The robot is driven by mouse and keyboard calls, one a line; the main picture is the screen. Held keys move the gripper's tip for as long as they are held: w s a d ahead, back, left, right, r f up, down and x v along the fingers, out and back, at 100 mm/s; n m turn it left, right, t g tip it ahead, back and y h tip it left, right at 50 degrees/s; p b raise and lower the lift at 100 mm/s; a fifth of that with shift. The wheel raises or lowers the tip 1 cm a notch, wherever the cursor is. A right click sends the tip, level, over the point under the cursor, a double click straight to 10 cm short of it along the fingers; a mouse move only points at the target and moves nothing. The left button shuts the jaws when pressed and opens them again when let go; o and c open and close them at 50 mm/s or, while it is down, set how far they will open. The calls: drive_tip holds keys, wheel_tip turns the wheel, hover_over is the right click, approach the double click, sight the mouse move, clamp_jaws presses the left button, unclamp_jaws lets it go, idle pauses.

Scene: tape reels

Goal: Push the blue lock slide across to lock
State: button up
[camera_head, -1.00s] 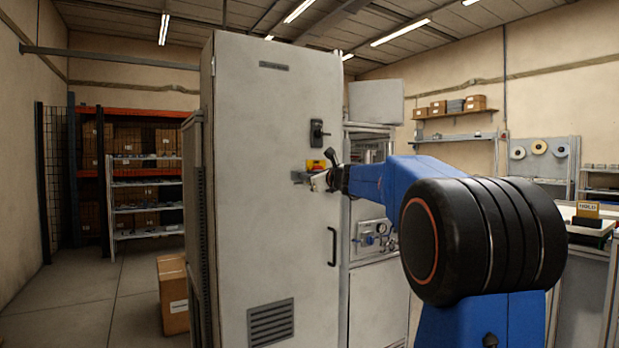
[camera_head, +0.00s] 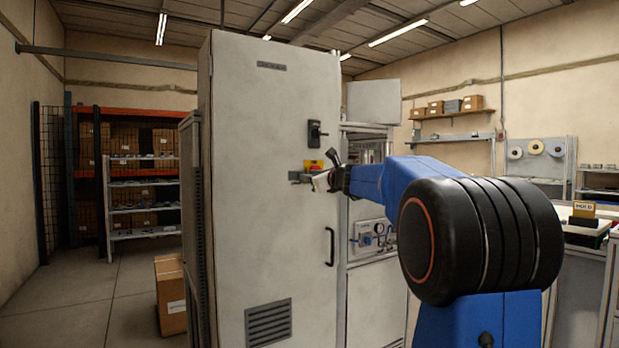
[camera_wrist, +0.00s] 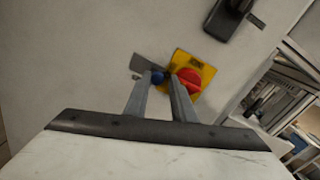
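In the head view my gripper (camera_head: 322,182) is at the door beside the grey plate (camera_head: 298,176), and the blue knob is hidden there.
The tall grey cabinet (camera_head: 245,200) has a black latch (camera_head: 316,132) above the switch and a black handle (camera_head: 330,246) below. An open equipment rack (camera_head: 372,236) stands right of it. A cardboard box (camera_head: 171,294) sits on the floor at left.

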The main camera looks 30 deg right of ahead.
drive_tip(key=s, duration=1.7)
drive_tip(key=shift+d, duration=0.25)
drive_tip(key=s+a+f+n+g+y, duration=0.1)
drive_tip(key=s+a+f+n+g, duration=0.1)
drive_tip(key=s+a+f+n, duration=0.4)
drive_tip(key=s+a+f+n+g+y, duration=0.25)
drive_tip(key=a+f+n, duration=0.25)
drive_tip(key=a+f, duration=0.35)
drive_tip(key=s+a+f+n+g, duration=0.35)
drive_tip(key=a+f+n, duration=0.2)
drive_tip(key=a, duration=0.25)
drive_tip(key=s+a+f+n+g+h, duration=0.1)
drive_tip(key=s+f+n+g+h, duration=0.3)
drive_tip(key=s+f+n, duration=1.1)
drive_tip(key=s+f+g, duration=0.1)
drive_tip(key=s+f, duration=0.6)
drive_tip(key=shift+s+a+f, duration=0.15)
drive_tip(key=shift+a+f, duration=0.05)
drive_tip(key=shift+f, duration=0.2)
